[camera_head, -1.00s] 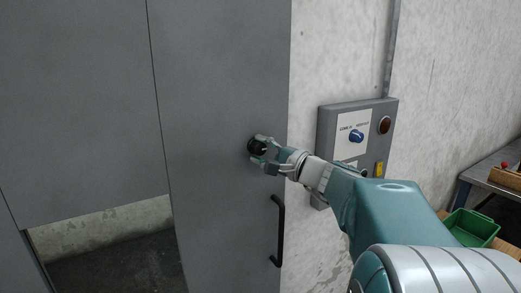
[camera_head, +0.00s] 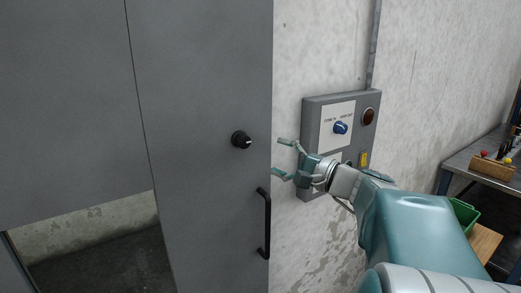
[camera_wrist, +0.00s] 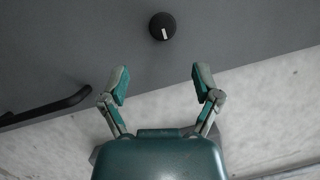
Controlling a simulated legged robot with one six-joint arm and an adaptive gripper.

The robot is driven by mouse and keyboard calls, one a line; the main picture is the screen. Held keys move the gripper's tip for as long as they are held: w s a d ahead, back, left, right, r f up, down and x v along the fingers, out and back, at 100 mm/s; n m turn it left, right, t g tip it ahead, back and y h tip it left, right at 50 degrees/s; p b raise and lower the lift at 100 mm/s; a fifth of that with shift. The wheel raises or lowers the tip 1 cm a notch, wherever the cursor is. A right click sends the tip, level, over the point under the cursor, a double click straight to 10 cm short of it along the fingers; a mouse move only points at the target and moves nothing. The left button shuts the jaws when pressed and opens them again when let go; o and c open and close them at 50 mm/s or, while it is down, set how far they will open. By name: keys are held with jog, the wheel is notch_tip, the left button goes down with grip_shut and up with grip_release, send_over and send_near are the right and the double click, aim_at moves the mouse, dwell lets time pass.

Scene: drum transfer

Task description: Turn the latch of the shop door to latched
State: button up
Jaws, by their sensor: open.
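The shop door (camera_head: 205,60) is a grey panel. Its latch (camera_head: 241,139) is a round black knob with a light pointer mark; in the head view the mark points right. In the wrist view the knob (camera_wrist: 162,26) stands beyond my fingertips, and its mark points down in the picture. My gripper (camera_head: 278,158) is open and empty, to the right of the knob and apart from it. In the wrist view both fingers of my gripper (camera_wrist: 161,80) are spread with nothing between them.
A black door handle (camera_head: 265,224) is below the knob. A grey control box (camera_head: 312,118) with a blue knob (camera_head: 340,128) and red lamp (camera_head: 368,116) is on the wall behind my gripper. At right are a bench (camera_head: 462,160), a wooden block (camera_head: 491,168) and a green bin (camera_head: 466,216).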

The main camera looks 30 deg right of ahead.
jog(key=shift+v, duration=1.2)
